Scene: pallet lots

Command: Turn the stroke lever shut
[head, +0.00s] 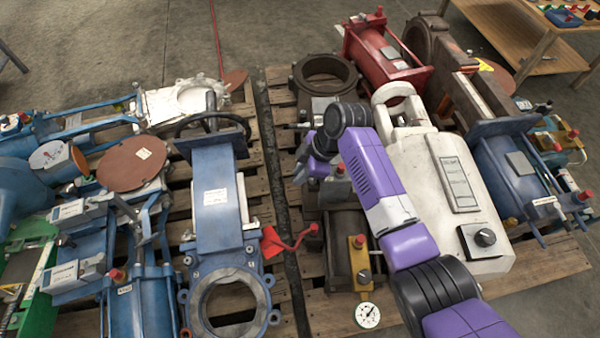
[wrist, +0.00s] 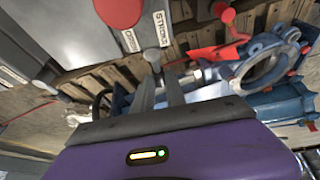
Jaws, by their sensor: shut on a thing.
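My gripper (wrist: 160,68) shows in the wrist view with its two grey fingers close together, shut on what seems to be the stroke lever. Its tips are beside a grey box (wrist: 75,25) bearing a label (wrist: 163,28) that reads like "STROKE" and a second label (wrist: 131,40). A large red knob (wrist: 120,10) stands on that box, close to the fingertips. The gripped part is small and mostly hidden by the fingers. In the head view my gripper (head: 300,172) is small, at the end of my purple arm, above the dark unit (head: 340,225) on the right pallet.
A red lever with a ball end (head: 314,228) and red tag (head: 272,242) lies left of it by a blue gate valve (head: 213,200). A white valve body (head: 420,165) is right of my arm. A gauge (head: 367,315) stands in front.

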